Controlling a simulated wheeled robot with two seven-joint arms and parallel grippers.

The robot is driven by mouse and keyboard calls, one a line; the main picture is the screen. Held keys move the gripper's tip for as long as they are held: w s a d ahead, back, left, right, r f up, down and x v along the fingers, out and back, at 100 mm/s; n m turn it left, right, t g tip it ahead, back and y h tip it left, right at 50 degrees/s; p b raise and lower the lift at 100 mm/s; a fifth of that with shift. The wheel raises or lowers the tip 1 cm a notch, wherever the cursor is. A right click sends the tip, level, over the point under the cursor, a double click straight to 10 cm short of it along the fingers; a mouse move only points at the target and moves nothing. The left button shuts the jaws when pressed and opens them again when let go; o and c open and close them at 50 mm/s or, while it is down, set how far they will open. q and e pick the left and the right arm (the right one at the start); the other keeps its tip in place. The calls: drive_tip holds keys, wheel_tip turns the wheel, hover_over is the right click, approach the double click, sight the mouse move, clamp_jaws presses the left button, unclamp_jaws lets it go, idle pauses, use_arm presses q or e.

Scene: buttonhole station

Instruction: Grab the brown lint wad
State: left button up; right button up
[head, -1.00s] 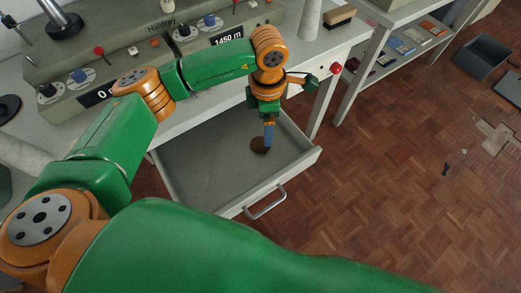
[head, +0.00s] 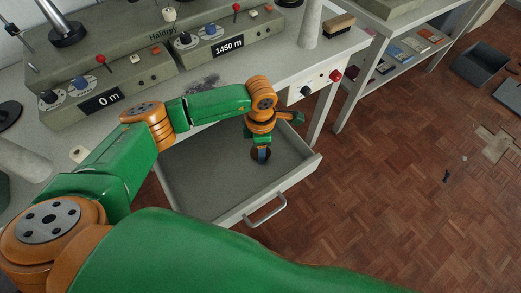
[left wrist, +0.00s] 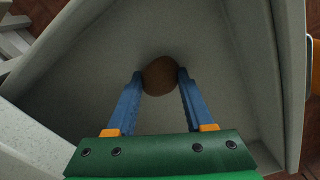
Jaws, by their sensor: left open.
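The brown lint wad (left wrist: 160,76) is a round brown lump in the open drawer (head: 205,187). In the left wrist view it sits between the tips of the two blue fingers of my left gripper (left wrist: 157,82). The fingers are apart, one on each side of the wad; I cannot tell whether they touch it. In the head view my left gripper (head: 262,156) points down into the drawer, and the wad (head: 254,153) is partly hidden behind it. My right gripper is in neither view.
The drawer's front wall and handle (head: 266,211) face the parquet floor (head: 400,210). The workbench with grey consoles (head: 130,75) stands above and behind the drawer. A red knob (head: 335,76) is on the bench front. The drawer looks otherwise empty.

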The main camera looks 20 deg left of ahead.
use_arm(q)
clamp_jaws()
drive_tip(key=shift+r, duration=0.15)
